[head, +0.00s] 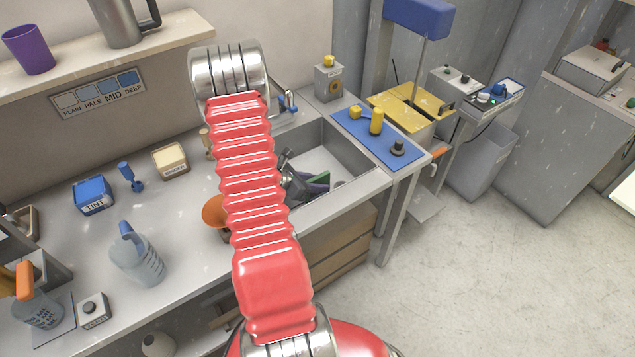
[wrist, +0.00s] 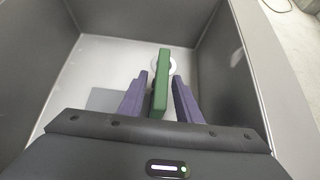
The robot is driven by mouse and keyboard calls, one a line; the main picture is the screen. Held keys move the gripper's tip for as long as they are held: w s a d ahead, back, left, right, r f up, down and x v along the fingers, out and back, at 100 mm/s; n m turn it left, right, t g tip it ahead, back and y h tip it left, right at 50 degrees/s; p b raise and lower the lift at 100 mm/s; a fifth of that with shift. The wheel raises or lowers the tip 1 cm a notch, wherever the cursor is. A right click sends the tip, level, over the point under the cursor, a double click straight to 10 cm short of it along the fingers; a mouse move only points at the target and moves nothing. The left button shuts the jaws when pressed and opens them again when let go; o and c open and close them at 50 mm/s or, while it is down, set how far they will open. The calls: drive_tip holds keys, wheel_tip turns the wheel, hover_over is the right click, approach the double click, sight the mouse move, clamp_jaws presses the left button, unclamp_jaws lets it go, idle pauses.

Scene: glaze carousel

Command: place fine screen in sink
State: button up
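The sink (head: 350,150) is a grey metal basin at the right end of the counter. Its inside wall (wrist: 62,75) fills much of the wrist view. A flat green thing (wrist: 161,85), which I take for the fine screen, is inside the sink, seen edge-on. It also shows as a green strip in the head view (head: 318,184). My gripper (wrist: 160,80) is down in the sink with its purple fingers on either side of the green thing. A gap shows beside it, so the fingers look open. Whether it rests on the sink floor is unclear.
A blue mat (head: 370,130) with small knobbed items lies right of the sink. A grey box with a yellow knob (head: 329,80) stands behind it. An orange thing (head: 214,212) sits left of the sink, partly behind my arm. A drain (wrist: 173,66) shows on the sink floor.

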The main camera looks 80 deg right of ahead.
drive_tip(key=shift+r, duration=0.1)
drive_tip(key=v, duration=1.2)
idle(0.8)
